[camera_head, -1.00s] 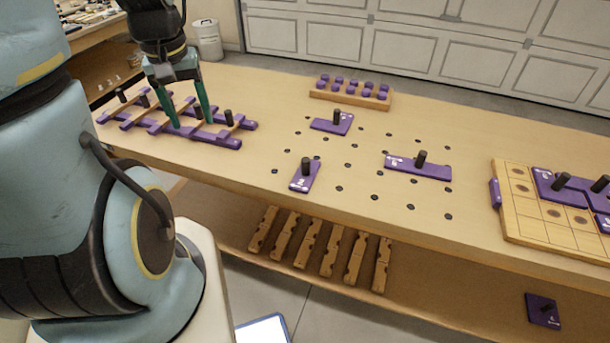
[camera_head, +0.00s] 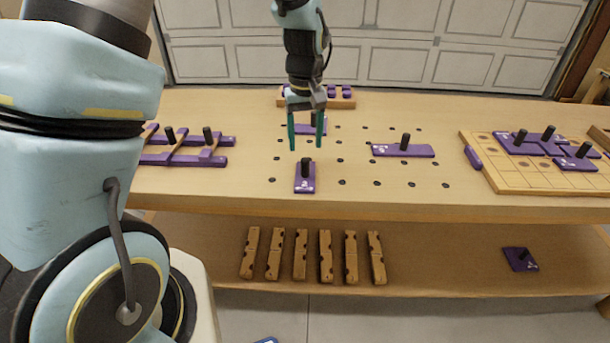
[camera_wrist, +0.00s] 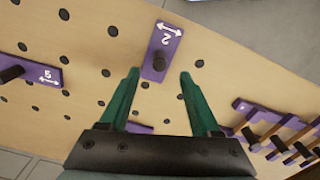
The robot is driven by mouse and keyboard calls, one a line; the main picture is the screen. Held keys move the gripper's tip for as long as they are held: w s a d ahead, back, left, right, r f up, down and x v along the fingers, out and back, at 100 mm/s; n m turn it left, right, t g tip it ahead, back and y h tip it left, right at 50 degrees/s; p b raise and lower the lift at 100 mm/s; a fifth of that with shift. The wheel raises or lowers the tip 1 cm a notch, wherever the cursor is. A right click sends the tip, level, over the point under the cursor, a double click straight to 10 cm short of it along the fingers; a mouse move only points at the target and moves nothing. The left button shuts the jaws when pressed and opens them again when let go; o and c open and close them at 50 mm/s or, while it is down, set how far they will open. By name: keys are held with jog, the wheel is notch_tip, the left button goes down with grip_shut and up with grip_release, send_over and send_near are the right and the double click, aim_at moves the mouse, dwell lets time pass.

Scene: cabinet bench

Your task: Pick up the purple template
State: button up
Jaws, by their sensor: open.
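Several purple templates with black knobs are in view. The nearest on the bench, marked 2 (camera_head: 305,184), lies just below and in front of my gripper (camera_head: 306,143), which hangs open and empty. In the wrist view this template (camera_wrist: 153,73) lies beyond the open green fingers (camera_wrist: 160,76), its black knob roughly in line with the gap between them. Another template (camera_head: 385,151) lies to the right. A third template (camera_head: 302,129) is partly hidden behind my fingers. One more template (camera_head: 515,258) lies on the lower shelf.
A purple and wooden lattice (camera_head: 180,160) stands at the left of the bench. A gridded board (camera_head: 500,182) at the right carries several purple templates. A block with purple pegs (camera_head: 342,103) is at the back. Several notched wooden bars (camera_head: 300,255) lie on the shelf. The bench has dark holes.

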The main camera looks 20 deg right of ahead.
aim_at(306, 160)
jog(key=shift+w+f+p, duration=0.1)
jog(key=shift+f+p, duration=1.15)
jog(key=shift+f, duration=2.45)
jog(key=shift+c, duration=0.2)
grip_shut()
